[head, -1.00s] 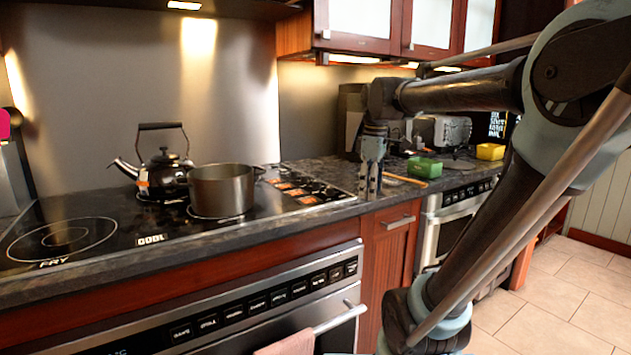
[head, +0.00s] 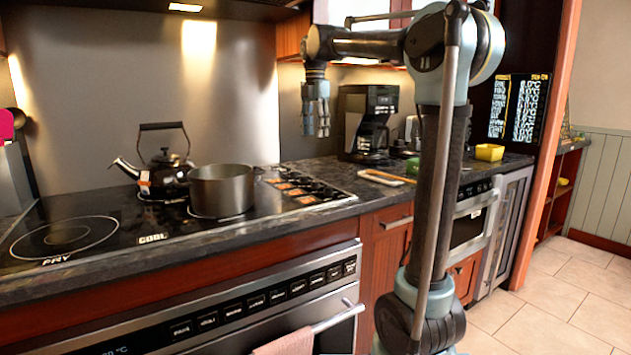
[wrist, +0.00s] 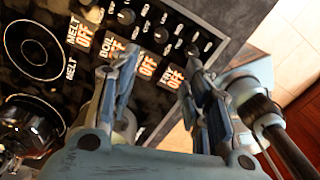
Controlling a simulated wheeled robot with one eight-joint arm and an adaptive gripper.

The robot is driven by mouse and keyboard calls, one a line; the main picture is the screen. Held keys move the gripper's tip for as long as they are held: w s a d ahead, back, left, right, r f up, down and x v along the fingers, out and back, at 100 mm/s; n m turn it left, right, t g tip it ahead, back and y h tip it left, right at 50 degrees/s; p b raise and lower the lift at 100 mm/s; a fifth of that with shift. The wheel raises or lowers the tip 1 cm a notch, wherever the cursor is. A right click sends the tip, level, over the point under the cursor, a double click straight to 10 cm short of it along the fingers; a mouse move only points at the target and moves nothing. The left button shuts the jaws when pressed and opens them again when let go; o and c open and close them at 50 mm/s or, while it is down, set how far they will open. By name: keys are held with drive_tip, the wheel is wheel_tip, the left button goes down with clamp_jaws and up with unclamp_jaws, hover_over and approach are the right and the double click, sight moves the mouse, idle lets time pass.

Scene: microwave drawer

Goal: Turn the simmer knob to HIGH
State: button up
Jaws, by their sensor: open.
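My gripper (head: 317,132) hangs with its fingers down above the stove's control panel (head: 300,187). It is open and empty, and its spread fingers also show in the wrist view (wrist: 160,62). The wrist view shows small dark knobs beside orange OFF displays. Labels MELT, BOIL and FRY can be read there. Another OFF display (wrist: 147,67), between BOIL and FRY, has its label hidden by a finger. The knob in line with it (wrist: 193,50) seems to be the simmer knob, but no simmer label shows. My gripper is apart from the knobs.
A grey pot (head: 222,189) and a black kettle (head: 166,170) stand on the cooktop left of the panel. A coffee maker (head: 370,122) stands on the counter to the right, with a yellow box (head: 489,152) farther along.

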sight(316, 185)
wheel_tip(316, 185, down, 17)
drive_tip(key=shift+d+f, duration=0.1)
idle(0.5)
clamp_jaws()
